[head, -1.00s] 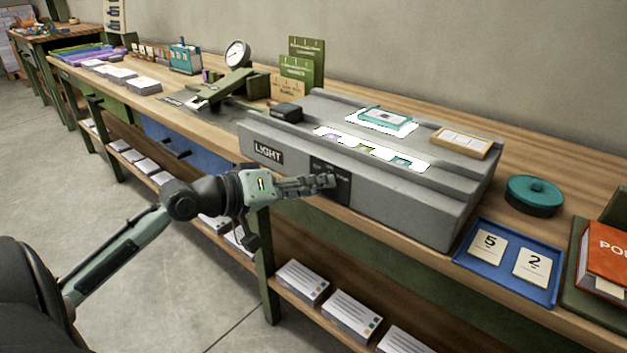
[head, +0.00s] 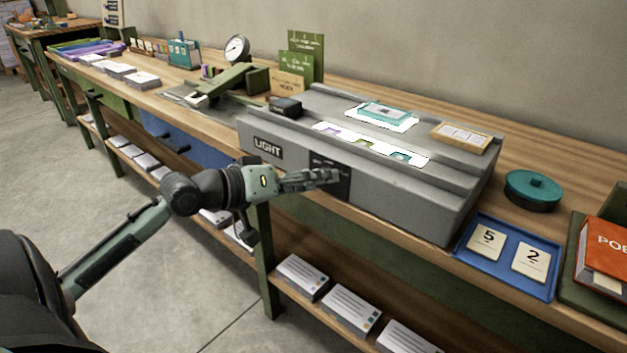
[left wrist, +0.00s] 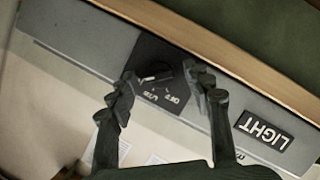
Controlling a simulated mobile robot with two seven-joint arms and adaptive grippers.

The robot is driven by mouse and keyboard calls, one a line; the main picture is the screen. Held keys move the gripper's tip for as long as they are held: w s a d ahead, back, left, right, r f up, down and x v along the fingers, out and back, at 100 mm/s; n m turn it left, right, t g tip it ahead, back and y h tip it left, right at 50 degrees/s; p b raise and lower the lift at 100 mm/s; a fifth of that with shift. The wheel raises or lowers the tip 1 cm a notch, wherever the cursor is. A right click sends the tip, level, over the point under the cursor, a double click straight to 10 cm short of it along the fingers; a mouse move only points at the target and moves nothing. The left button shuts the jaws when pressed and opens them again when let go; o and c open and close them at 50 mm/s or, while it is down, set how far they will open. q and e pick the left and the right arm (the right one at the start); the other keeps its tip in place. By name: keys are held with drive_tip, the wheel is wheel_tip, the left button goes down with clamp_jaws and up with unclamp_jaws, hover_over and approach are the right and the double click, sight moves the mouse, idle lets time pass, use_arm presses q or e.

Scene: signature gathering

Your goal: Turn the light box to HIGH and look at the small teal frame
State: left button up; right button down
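The grey light box (head: 400,205) stands on the bench, with a LIGHT label (head: 268,149) and a dark dial panel (head: 331,178) on its front. In the left wrist view, the dial's black knob (left wrist: 158,76) has a white pointer mark; the lettering beside it is too small to read surely. My left gripper (head: 330,177) is at the panel. In the left wrist view my left gripper (left wrist: 163,76) has its fingers apart, one on each side of the knob; I cannot tell whether they touch it. The small teal frame (head: 384,112) lies on a glowing panel on top. My right gripper is not in view.
A wooden frame (head: 460,137) and a lit strip with small coloured slides (head: 365,145) are on the box. To the right are a round teal tin (head: 532,190) and a blue tray (head: 547,287) with number cards. Card stacks (head: 302,276) fill the lower shelf.

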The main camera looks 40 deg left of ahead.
use_arm(q)
drive_tip(key=shift+s, duration=0.1)
drive_tip(key=v, duration=1.2)
idle(0.4)
drive_tip(key=a+f+g+y, duration=0.2)
drive_tip(key=a+f, duration=0.1)
drive_tip(key=f, duration=1)
drive_tip(key=a+f+g+y, duration=0.2)
drive_tip(key=a+f, duration=0.1)
drive_tip(key=f, duration=1)
drive_tip(key=s+d+f+m+g, duration=0.2)
drive_tip(key=s+d+f, duration=0.2)
drive_tip(key=f, duration=0.6)
drive_tip(key=s+d+f+m+g+y, duration=0.1)
drive_tip(key=s+d+f+m+g, duration=0.1)
drive_tip(key=d+f, duration=0.3)
drive_tip(key=s+d+f+m+g+y, duration=0.1)
drive_tip(key=s+d+f, duration=0.4)
drive_tip(key=f, duration=0.9)
drive_tip(key=m+g, duration=0.1)
drive_tip(key=g, duration=0.1)
drive_tip(key=shift+s+f+g, duration=0.3)
